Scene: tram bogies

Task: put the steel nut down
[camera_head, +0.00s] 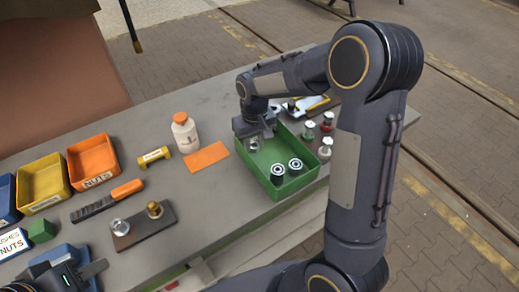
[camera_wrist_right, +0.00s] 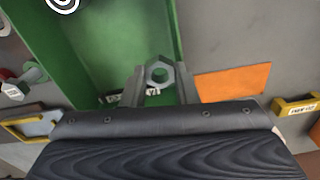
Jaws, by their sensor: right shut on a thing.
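The steel nut (camera_wrist_right: 158,74), a grey hexagonal ring, is between the fingertips of my right gripper (camera_wrist_right: 159,82) in the right wrist view. My right gripper (camera_head: 254,140) is shut on it, over the left part of the green tray (camera_head: 300,183). The tray also fills much of the right wrist view (camera_wrist_right: 104,60). In the head view the nut is small and partly hidden by the fingers; whether it touches the tray floor, I cannot tell. My left gripper (camera_head: 80,276) is at the bottom left; its fingers are partly cut off.
Two black-and-white ringed parts (camera_head: 287,170) stand in the tray. An orange mat (camera_head: 206,157) and white bottle (camera_head: 186,133) are left of it. Several capped parts (camera_head: 326,123) stand at its right. Orange (camera_head: 92,160) and yellow (camera_head: 43,183) bins and a dark plate (camera_head: 143,228) are farther left.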

